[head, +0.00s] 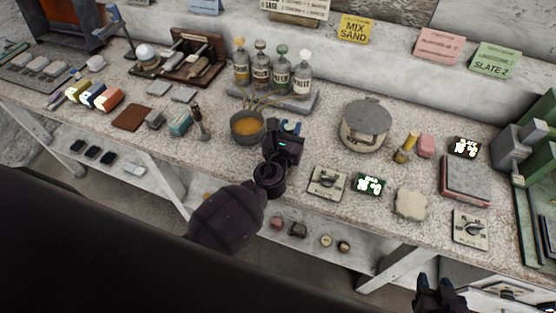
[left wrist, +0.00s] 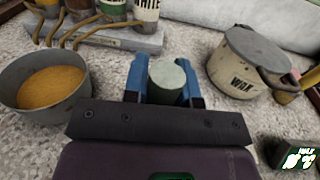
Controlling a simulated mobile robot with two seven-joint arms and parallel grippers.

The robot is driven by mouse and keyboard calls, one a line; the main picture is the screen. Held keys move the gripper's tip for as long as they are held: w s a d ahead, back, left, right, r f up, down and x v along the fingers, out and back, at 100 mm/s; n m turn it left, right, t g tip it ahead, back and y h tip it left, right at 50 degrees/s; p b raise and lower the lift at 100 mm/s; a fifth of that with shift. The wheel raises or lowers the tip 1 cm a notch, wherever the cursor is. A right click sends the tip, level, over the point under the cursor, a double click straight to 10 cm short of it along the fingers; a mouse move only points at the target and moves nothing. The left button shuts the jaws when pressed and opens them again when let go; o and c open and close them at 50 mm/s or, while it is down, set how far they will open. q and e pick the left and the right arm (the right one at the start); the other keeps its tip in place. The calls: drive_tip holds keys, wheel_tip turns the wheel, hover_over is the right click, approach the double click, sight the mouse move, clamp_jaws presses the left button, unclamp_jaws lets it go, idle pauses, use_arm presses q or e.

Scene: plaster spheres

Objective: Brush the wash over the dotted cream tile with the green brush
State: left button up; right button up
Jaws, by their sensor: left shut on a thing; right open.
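My left gripper (head: 289,130) is over the middle of the bench, right of a grey pot of orange liquid (head: 248,126). In the left wrist view its blue fingers are shut on a grey-green cylinder (left wrist: 167,74), seen end-on; it looks like the handle of the green brush. Its lower part and any bristles are hidden. The pot also shows in the left wrist view (left wrist: 45,88), left of the fingers. My right gripper (head: 439,283) is open and empty, low in front of the bench. I cannot make out a dotted cream tile in either view.
A lidded pot marked WAX (head: 365,126) stands right of my left gripper. Bottles (head: 280,78) stand in a rack behind. Dial boxes (head: 327,183), a lit green display (head: 369,184) and a pale rough block (head: 410,204) lie along the front edge.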

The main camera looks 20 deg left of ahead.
use_arm(q)
drive_tip(key=shift+s+r, duration=0.1)
drive_tip(key=shift+s, duration=1.8)
drive_tip(key=shift+w, duration=0.15)
drive_tip(key=shift+w, duration=1.7)
